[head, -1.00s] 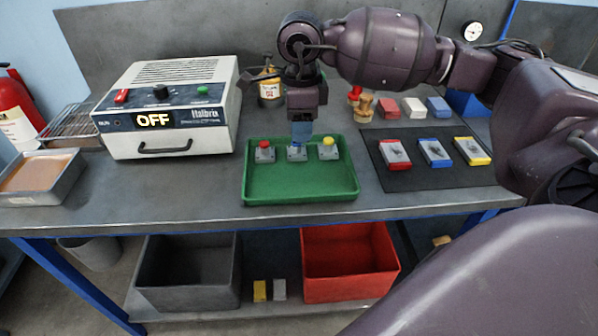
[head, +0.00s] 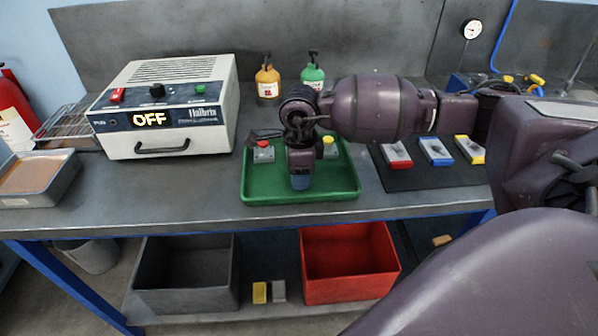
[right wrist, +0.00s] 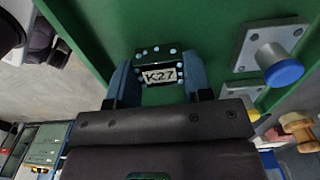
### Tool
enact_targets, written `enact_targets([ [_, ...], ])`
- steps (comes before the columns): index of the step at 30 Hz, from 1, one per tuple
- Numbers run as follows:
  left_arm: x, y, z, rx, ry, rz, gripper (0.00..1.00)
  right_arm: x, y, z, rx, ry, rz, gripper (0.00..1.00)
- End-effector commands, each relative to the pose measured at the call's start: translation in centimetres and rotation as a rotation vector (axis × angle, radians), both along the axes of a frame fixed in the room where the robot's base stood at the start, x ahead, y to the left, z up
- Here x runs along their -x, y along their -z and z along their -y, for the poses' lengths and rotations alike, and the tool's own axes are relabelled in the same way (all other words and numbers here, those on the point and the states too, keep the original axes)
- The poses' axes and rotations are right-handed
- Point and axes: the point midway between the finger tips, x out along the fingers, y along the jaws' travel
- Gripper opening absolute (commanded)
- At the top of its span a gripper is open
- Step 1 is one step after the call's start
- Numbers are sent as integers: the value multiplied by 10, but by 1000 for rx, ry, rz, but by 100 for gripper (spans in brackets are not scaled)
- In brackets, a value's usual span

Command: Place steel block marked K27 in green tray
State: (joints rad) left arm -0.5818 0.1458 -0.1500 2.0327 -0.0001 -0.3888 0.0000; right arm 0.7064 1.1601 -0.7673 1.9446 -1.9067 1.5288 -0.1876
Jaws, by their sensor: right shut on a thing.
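The steel block marked K27 (right wrist: 160,75) is dark, with a pale label and small light dots, and sits between the fingers of my right gripper (right wrist: 158,62) in the right wrist view. The gripper is shut on it. In the head view this gripper (head: 300,183) points down over the front middle of the green tray (head: 252,190), and the block is hidden there. I cannot tell whether the block touches the tray floor. The tray also holds a red-knobbed piece (head: 263,152), a yellow-knobbed piece (head: 329,148) and a blue-knobbed piece (right wrist: 276,65). My left gripper is out of view.
A white oven reading OFF (head: 165,110) stands left of the tray. A dark mat (head: 405,180) with red, blue and yellow-edged blocks lies to the right. Yellow (head: 267,80) and green bottles (head: 313,75) stand behind. Grey and red bins (head: 350,265) sit below.

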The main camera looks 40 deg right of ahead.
Motion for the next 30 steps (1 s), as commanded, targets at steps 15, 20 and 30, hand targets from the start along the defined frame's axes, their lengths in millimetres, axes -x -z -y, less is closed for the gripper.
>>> enact_targets([
  [15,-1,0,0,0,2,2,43,0,3,0,0,0,2,65],
  [20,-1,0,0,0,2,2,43,0,3,0,0,0,2,72],
  [30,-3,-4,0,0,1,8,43,-1,-11,0,0,0,5,72],
])
